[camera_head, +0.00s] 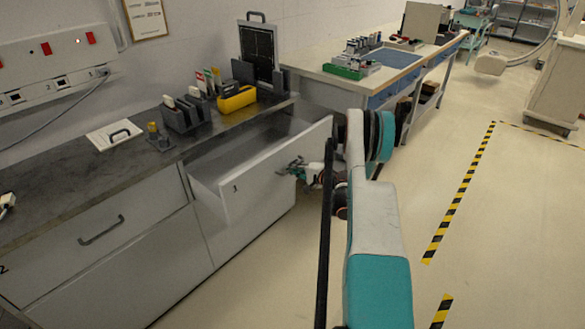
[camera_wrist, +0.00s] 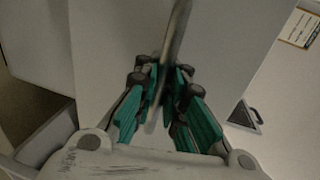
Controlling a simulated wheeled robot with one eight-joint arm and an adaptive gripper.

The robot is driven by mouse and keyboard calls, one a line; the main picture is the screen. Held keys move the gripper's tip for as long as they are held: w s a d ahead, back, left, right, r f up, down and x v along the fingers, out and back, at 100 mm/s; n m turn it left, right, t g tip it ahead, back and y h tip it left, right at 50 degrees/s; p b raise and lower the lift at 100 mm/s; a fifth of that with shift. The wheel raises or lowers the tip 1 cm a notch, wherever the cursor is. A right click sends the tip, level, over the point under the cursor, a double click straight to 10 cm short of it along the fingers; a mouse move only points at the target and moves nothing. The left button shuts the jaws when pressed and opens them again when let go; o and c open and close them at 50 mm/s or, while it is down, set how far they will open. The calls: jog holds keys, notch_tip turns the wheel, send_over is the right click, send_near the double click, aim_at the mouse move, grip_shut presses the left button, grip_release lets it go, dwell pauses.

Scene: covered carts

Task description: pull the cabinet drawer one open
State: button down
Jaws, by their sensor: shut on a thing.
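Drawer one (camera_head: 228,200), a light grey drawer marked "1", stands well out from the cabinet (camera_head: 205,245), and its hollow inside shows from above. My gripper (camera_head: 297,169) is at the front of this drawer, with its fingers at the handle. In the wrist view, the teal and black fingers (camera_wrist: 165,90) close on the grey bar handle (camera_wrist: 178,35) from both sides. The pale drawer front (camera_wrist: 110,35) lies behind the handle. In the head view the handle is mostly hidden by my gripper.
Drawer two (camera_head: 95,235) at the left is shut. The dark worktop (camera_head: 60,200) above holds grey racks (camera_head: 185,115) and a yellow bin (camera_head: 236,98). A bench (camera_head: 340,80) stands farther back. Open floor (camera_head: 420,180) with striped tape lies to the right.

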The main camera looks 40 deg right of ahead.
jog(key=shift+s, duration=0.15)
jog(key=c, duration=2)
grip_release()
jog(key=shift+o, duration=0.2)
jog(key=shift+s, duration=0.1)
jog(key=a+v, duration=0.1)
jog(key=v, duration=1)
jog(key=shift+s+d+r, duration=0.15)
jog(key=shift+s+d, duration=0.2)
jog(key=shift+d, duration=0.2)
